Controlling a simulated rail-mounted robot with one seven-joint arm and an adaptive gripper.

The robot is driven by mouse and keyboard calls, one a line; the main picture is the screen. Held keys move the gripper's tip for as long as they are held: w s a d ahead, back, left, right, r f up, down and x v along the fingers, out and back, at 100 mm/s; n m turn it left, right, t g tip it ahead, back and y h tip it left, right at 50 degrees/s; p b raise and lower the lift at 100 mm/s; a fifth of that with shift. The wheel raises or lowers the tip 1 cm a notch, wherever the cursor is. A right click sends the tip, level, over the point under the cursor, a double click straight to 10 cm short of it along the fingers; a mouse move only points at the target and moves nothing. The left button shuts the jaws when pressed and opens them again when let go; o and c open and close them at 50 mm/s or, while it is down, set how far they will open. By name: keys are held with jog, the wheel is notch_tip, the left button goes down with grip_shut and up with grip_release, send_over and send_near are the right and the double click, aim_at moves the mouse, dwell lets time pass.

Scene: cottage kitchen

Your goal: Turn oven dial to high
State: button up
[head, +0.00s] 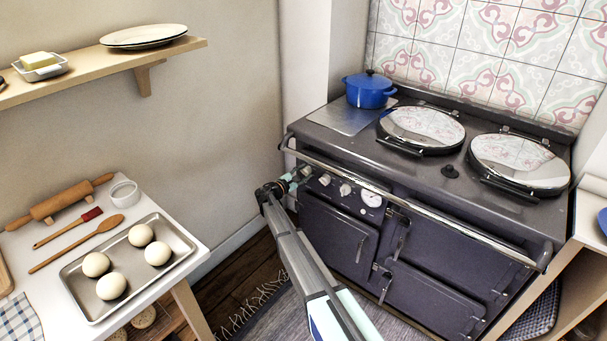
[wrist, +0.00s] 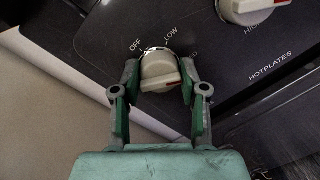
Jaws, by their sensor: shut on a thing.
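A cream dial (wrist: 160,77) with a red mark on its edge sits on the dark stove front in the wrist view. OFF and LOW are printed above it; a further label at its right is partly hidden. The red mark is on the dial's right side. My gripper (wrist: 159,66) is shut on this dial, one finger on each side. In the head view my gripper (head: 292,179) is at the left end of the dark range cooker (head: 420,250), at the leftmost of its knobs. The label naming the gripped dial is not visible.
A second cream dial (wrist: 252,9) sits up and right, above the word HOTPLATES. A steel rail (head: 410,203) runs along the cooker front, above the knobs and a round gauge (head: 371,199). A white table (head: 190,232) with a tray of dough balls (head: 140,235) stands at left.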

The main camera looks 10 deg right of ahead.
jog(key=shift+m+b, duration=0.3)
jog(key=shift+b, duration=0.35)
jog(key=b, duration=0.1)
jog(key=m+b, duration=0.1)
jog(key=b, duration=0.1)
jog(key=shift+f+m+b, duration=0.25)
jog(key=shift+m+b, duration=0.05)
jog(key=m+b, duration=0.4)
jog(key=b, duration=0.3)
jog(key=shift+y+b, duration=0.3)
jog(key=shift+b, duration=0.1)
jog(key=m+b, duration=0.3)
jog(key=b, duration=0.2)
jog(key=m+b, duration=0.2)
jog(key=shift+w+r+b, duration=0.1)
jog(key=shift+r+b, duration=0.2)
jog(key=shift+b, duration=0.1)
jog(key=shift+r, duration=0.1)
jog(key=o, duration=1.1)
jog(key=shift+d+m, duration=0.15)
jog(key=shift+m, duration=0.15)
